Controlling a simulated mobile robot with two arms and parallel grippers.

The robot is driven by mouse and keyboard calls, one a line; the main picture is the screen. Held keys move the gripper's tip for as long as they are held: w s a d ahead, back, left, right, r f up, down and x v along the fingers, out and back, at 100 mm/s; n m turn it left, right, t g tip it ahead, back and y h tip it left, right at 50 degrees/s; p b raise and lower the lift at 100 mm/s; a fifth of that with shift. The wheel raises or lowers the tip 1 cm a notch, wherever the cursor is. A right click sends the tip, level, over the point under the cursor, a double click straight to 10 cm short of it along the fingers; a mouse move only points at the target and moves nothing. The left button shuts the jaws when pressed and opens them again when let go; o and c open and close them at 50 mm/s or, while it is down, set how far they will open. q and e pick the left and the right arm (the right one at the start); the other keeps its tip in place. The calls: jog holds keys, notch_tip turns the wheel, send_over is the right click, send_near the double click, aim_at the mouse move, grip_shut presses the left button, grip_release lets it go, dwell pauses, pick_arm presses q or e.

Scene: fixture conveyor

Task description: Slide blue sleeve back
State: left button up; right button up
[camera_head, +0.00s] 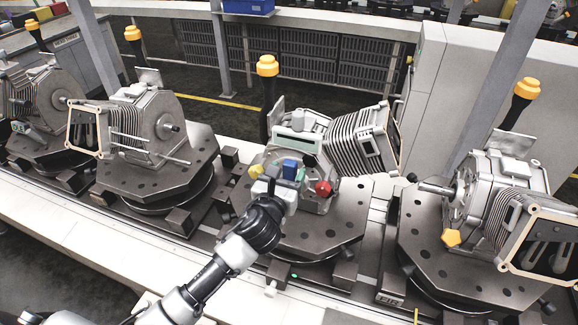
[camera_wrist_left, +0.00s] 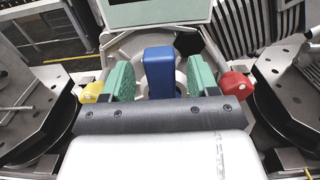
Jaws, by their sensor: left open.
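The blue sleeve (camera_head: 290,168) sits on the front of the middle machine (camera_head: 303,140). In the left wrist view the blue sleeve (camera_wrist_left: 159,72) stands upright between the two green fingers of my left gripper (camera_wrist_left: 161,78). The fingers are open, one on each side of the sleeve, with a gap visible on both sides. In the head view my left gripper (camera_head: 283,178) is right at the machine's front. The sleeve's lower end is hidden behind the gripper body. My right gripper is not in view.
A yellow knob (camera_wrist_left: 90,93) lies just outside the left finger and a red knob (camera_wrist_left: 237,86) just outside the right one. The ribbed cylinder (camera_head: 358,143) juts to the right. Other machines on dark pallets (camera_head: 160,185) stand along the conveyor on both sides.

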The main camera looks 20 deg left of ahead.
pick_arm(q)
jog(key=shift+w, duration=0.8)
jog(key=shift+c, duration=0.4)
jog(key=shift+s, duration=0.15)
grip_shut()
